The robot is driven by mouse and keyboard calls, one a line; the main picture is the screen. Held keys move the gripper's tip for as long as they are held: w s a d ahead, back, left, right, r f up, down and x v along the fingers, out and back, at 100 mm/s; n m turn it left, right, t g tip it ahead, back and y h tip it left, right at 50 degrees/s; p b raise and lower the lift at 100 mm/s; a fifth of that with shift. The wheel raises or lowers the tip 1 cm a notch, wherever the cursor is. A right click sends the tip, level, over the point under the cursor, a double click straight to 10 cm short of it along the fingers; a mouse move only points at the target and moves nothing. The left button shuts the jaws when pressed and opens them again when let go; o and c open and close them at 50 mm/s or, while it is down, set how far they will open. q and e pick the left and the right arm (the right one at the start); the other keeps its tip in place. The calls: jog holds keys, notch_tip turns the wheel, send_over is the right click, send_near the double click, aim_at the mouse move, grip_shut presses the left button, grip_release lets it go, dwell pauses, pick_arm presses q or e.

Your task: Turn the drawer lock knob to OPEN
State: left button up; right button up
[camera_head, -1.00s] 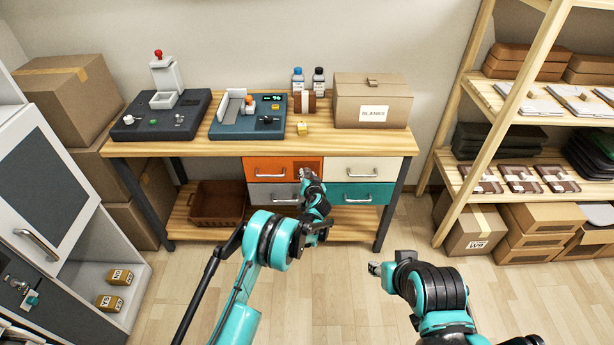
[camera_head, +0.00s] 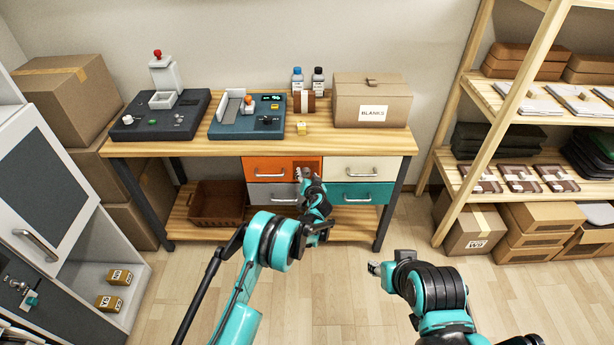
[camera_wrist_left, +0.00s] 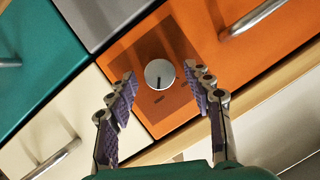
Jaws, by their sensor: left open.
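The drawer lock knob (camera_wrist_left: 159,74) is a round silver disc with a dark pointer mark, on the orange drawer front (camera_wrist_left: 182,45) in the left wrist view. Small markings beside it are too small to read. My left gripper (camera_wrist_left: 165,83) is open, with one finger on each side of the knob and apart from it. In the head view the orange drawer (camera_head: 262,163) is at the upper left of the drawer block, and my left gripper (camera_head: 303,173) hides the knob there. My right gripper (camera_head: 374,268) is low over the floor; its jaw opening is too small to judge.
A cream drawer (camera_head: 375,168), a teal drawer (camera_head: 345,193) and a grey drawer (camera_head: 268,194) adjoin the orange one, with bar handles sticking out. The wooden tabletop (camera_head: 340,140) overhangs above. A brown crate (camera_head: 215,205) stands on the lower shelf. The floor in front is clear.

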pick_arm(q)
jog(key=v, duration=1.2)
jog(key=s+a+r+n+g, duration=0.1)
jog(key=s+a+r+g, duration=0.1)
jog(key=s+a+r, duration=0.7)
jog(key=s+a+r+n+g, duration=0.1)
jog(key=s+a+r+g, duration=0.1)
jog(key=s+a+r, duration=0.6)
jog(key=s+a+r+g+h, duration=0.1)
jog(key=s, duration=1)
jog(key=s+a+n+g+h, duration=0.1)
jog(key=s+a, duration=0.1)
jog(key=s, duration=1)
jog(key=shift+r+g, duration=0.4)
